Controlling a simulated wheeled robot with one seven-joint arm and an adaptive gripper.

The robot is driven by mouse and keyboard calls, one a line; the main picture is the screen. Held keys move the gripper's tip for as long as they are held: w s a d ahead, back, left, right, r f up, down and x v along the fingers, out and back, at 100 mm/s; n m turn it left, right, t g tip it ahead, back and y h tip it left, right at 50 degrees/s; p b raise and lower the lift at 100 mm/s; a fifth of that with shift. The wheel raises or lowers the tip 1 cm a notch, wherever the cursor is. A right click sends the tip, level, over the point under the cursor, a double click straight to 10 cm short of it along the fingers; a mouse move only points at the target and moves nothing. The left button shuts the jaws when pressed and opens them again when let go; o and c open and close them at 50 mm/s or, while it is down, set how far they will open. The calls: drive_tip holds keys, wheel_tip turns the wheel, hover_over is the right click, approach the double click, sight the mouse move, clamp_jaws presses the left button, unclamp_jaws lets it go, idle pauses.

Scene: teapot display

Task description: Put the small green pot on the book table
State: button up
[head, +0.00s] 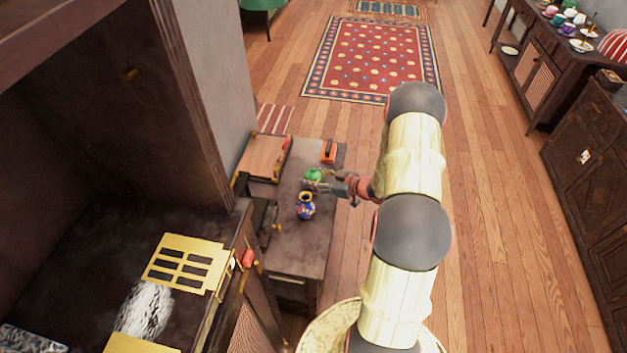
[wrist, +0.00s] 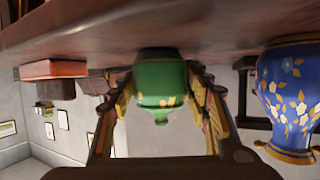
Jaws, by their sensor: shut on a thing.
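The small green pot (head: 314,174) is at the dark table (head: 303,238), just behind a blue flowered vase (head: 306,208). My gripper (head: 317,184) reaches in from the right and is shut on the pot. In the wrist view, which is upside down, the green pot (wrist: 160,80) sits between the two fingers (wrist: 162,88). Its base meets or nearly meets the tabletop (wrist: 150,25); I cannot tell if it bears weight there. The blue vase (wrist: 290,95) stands close beside the gripper, apart from it. I cannot tell which surface is the book table.
An orange-red block-like object (head: 329,151) lies at the table's back right and shows in the wrist view (wrist: 53,69). A dark cabinet (head: 195,225) borders the left. Open floor (head: 490,230) lies right.

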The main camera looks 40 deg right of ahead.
drive_tip(key=shift+f, duration=0.1)
drive_tip(key=o, duration=1.3)
drive_tip(key=shift+s+r, duration=0.15)
drive_tip(key=shift+r, duration=0.1)
drive_tip(key=p+v, duration=0.2)
drive_tip(key=v, duration=0.8)
drive_tip(key=shift+s+d+p, duration=0.15)
drive_tip(key=shift+p, duration=0.25)
drive_tip(key=shift+s+d+r, duration=0.15)
drive_tip(key=shift+s+r, duration=0.05)
drive_tip(key=shift+s, duration=0.4)
